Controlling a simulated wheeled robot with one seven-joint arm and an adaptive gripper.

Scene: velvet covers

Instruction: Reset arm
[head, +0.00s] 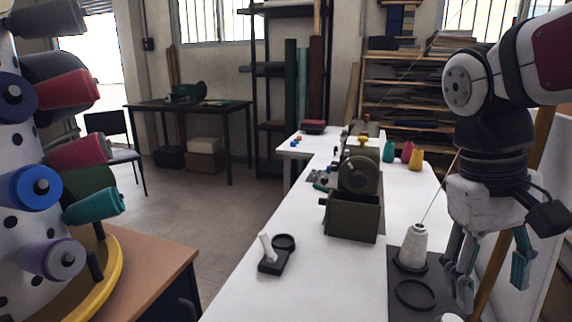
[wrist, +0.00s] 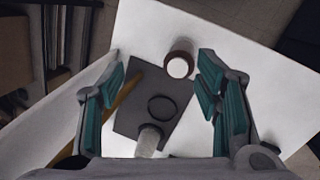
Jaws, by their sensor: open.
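My gripper (head: 492,285) hangs at the right of the head view, its teal-padded fingers spread apart. In the wrist view my gripper (wrist: 160,72) is open, with nothing between the fingers. It is above the white table (head: 255,302), near a dark mat (head: 395,306). A white thread cone (head: 413,247) stands upright on the mat, left of my gripper, with a thread rising from its tip. A black ring (head: 416,295) lies in front of the cone. The wrist view also shows the ring (wrist: 161,108) and the cone (wrist: 149,142).
A dark green machine box (head: 352,216) stands mid-table. A black holder with a white piece (head: 272,262) is at the left edge. Coloured cones (head: 416,158) stand farther back. A rack of spools (head: 38,150) fills the left. A round white-topped thing (wrist: 179,66) sits beside the mat.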

